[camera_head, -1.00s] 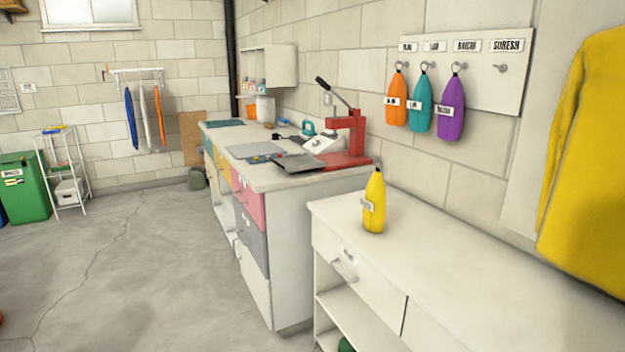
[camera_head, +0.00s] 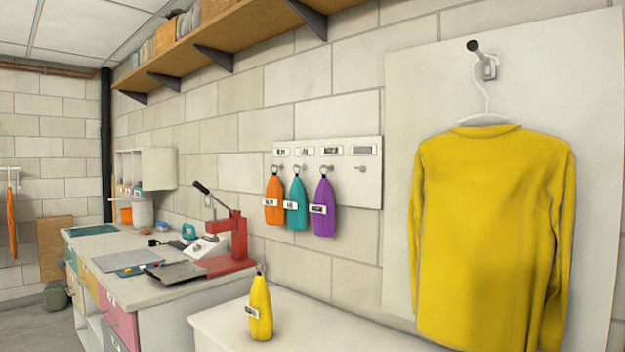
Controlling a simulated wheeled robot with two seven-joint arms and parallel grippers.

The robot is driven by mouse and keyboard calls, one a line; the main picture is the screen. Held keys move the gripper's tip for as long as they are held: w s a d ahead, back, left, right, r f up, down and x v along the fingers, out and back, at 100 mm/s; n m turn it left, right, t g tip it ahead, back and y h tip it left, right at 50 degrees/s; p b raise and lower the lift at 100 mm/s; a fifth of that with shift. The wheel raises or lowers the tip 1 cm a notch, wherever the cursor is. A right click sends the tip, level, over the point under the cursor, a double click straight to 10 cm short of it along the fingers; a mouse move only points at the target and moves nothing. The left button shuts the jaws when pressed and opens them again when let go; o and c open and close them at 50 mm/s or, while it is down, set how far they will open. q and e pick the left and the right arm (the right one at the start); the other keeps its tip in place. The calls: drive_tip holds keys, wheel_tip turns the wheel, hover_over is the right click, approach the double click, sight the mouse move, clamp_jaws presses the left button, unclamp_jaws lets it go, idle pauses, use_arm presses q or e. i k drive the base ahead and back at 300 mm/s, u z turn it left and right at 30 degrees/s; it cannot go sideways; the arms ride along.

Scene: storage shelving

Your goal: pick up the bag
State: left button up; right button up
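A yellow bag (camera_head: 260,308) with a white name label stands upright on the white counter (camera_head: 305,322) in the lower middle of the head view. It has a small dark ring at its top. Three similar bags hang on a white hook board (camera_head: 350,178) on the wall: an orange one (camera_head: 273,200), a teal one (camera_head: 296,205) and a purple one (camera_head: 324,208). The hook at the board's right end (camera_head: 362,170) is empty. Neither of my grippers shows in the view.
A yellow shirt (camera_head: 492,230) hangs on a hanger at the right. A red press (camera_head: 228,240) stands on the workbench (camera_head: 140,288) at left, beyond the counter. A wooden shelf (camera_head: 240,42) runs along the wall above. The counter around the yellow bag is bare.

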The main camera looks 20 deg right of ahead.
sight(259, 309)
drive_tip(key=k, duration=0.55)
drive_tip(key=u, duration=0.95)
drive_tip(key=i, duration=0.95)
drive_tip(key=z, duration=1.1)
drive_tip(key=i, duration=1.35)
drive_tip(key=z, duration=0.7)
